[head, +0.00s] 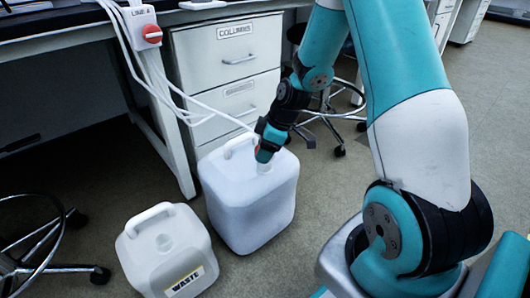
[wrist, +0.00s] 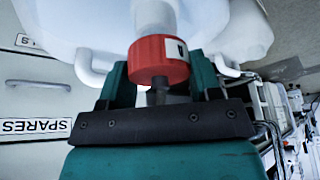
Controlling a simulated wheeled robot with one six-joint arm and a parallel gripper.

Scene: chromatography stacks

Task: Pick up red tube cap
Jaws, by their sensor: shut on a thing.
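The red tube cap (wrist: 158,60) sits between the two teal fingers of my gripper (wrist: 160,83), and the gripper is shut on it. A small pale label with a dark mark is on its side, and a short dark stub sticks out of it. A white neck (wrist: 155,15) lies against its other end; I cannot tell whether the cap is still seated on it. In the head view my gripper (head: 265,149) is at the top of the tall white jug (head: 245,205), by its opening. Only a sliver of the red cap (head: 257,151) shows there.
A second white jug (head: 165,255) labelled WASTE stands at front left with an uncapped-looking opening. White tubes (head: 165,80) run down from a box with a red knob (head: 152,34). Drawers (head: 235,60) stand behind, stools (head: 45,240) at left and behind.

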